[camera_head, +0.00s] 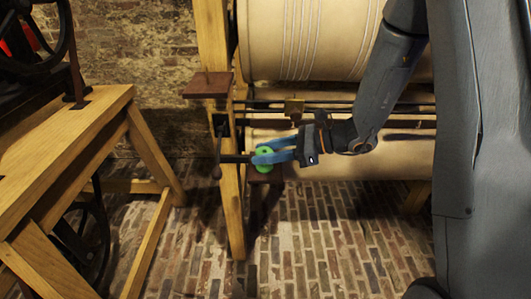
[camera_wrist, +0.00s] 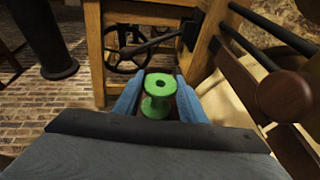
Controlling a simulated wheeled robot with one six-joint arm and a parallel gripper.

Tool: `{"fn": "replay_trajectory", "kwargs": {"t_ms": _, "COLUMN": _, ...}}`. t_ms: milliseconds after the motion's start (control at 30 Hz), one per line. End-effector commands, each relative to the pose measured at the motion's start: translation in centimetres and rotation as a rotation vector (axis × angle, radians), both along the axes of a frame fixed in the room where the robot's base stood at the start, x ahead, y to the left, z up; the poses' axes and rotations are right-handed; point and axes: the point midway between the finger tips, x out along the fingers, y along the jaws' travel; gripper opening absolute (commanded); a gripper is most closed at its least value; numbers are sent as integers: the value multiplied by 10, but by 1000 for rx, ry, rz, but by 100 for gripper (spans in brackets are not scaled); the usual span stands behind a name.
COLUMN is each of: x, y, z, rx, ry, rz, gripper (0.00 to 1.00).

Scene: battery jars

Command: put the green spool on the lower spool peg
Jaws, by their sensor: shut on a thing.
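The green spool (camera_head: 263,154) is between the two blue fingers of my gripper (camera_head: 272,155), which is shut on it. In the wrist view the spool (camera_wrist: 159,84) shows its round top flange with a dark centre hole, held between the blue fingertips (camera_wrist: 160,106). A small dark brown ledge (camera_head: 272,174) shows just under the gripper in the head view. I cannot tell whether the spool touches it, and no peg is visible there. A higher brown ledge (camera_head: 207,87) on the wooden post carries a thin upright peg (camera_head: 207,73).
A wooden post (camera_head: 212,35) stands by the large cream drum (camera_head: 320,40). A dark crank with a brown knob (camera_head: 216,173) is just left of the gripper; a brown knob (camera_wrist: 286,95) is close at right in the wrist view. A wooden bench (camera_head: 70,130) stands left. Brick floor (camera_head: 320,245) is open below.

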Motion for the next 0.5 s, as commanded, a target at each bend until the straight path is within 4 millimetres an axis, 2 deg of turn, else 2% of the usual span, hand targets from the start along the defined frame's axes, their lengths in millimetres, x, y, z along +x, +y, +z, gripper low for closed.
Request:
{"fn": "replay_trajectory", "kwargs": {"t_ms": 367, "x": 0, "y": 0, "z": -4, "rx": 0, "ry": -1, "rz": -1, "gripper": 16}}
{"fn": "replay_trajectory", "kwargs": {"t_ms": 400, "x": 0, "y": 0, "z": -4, "rx": 0, "ry": -1, "rz": -1, "gripper": 42}}
{"fn": "replay_trajectory", "kwargs": {"t_ms": 500, "x": 0, "y": 0, "z": -3, "rx": 0, "ry": -1, "rz": -1, "gripper": 56}}
